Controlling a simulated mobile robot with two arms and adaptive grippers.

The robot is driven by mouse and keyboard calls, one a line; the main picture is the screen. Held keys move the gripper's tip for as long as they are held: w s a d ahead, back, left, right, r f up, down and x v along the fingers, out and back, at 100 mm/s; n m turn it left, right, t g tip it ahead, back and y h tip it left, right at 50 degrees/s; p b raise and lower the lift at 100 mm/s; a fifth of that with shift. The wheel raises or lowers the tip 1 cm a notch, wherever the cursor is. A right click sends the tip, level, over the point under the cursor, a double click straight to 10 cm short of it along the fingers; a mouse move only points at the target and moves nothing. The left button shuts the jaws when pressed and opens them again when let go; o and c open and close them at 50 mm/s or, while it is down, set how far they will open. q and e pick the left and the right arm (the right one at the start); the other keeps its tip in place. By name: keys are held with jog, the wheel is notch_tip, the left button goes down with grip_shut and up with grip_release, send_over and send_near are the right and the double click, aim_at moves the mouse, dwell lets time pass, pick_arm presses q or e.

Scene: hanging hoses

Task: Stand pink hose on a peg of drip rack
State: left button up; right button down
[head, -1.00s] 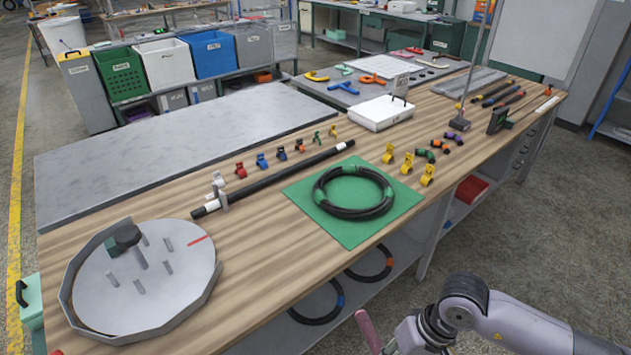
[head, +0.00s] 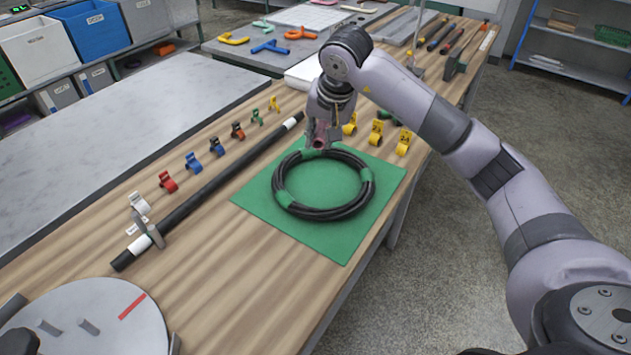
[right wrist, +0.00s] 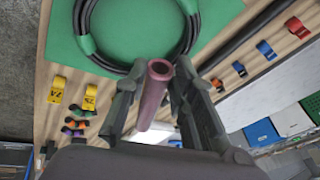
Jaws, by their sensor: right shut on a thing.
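The pink hose (right wrist: 153,95) is a short hollow tube with its open end showing in the right wrist view. It sits between the two dark fingers of my right gripper (right wrist: 157,84), which is shut on it. In the head view my right gripper (head: 322,138) is over the far edge of the green mat, and the pink hose (head: 320,133) shows only as a small patch there. The drip rack (head: 92,318) is a round grey tray with upright pegs at the lower left, partly cut off, well away from the gripper.
A black coiled hose (head: 325,212) lies on the green mat (head: 335,247) below my right gripper. A long black rod (head: 205,190) lies left of it, beside several coloured clips. Yellow numbered clips (head: 377,133) stand right of the gripper. Bare wood lies between mat and rack.

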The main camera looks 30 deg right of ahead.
jog(key=shift+w+d+r, duration=0.1)
jog(key=shift+w+r, duration=0.1)
jog(key=shift+w, duration=0.25)
jog(key=shift+f, duration=0.35)
jog(key=f+p, duration=0.1)
jog(key=f, duration=0.8)
jog(key=f+p, duration=0.2)
jog(key=f, duration=0.7)
jog(key=shift+s, duration=0.2)
jog(key=shift+f, duration=0.25)
pick_arm(q)
jog(key=r, duration=0.2)
jog(key=w+r, duration=0.1)
jog(key=shift+w+a, duration=0.1)
jog(key=shift+a, duration=0.15)
pick_arm(e)
jog(key=shift+d, duration=0.1)
pick_arm(q)
jog(key=shift+f, duration=0.15)
pick_arm(e)
jog(key=shift+f, duration=0.2)
jog(key=c, duration=1.3)
grip_release()
jog(key=shift+c, duration=0.2)
jog(key=shift+r, duration=0.1)
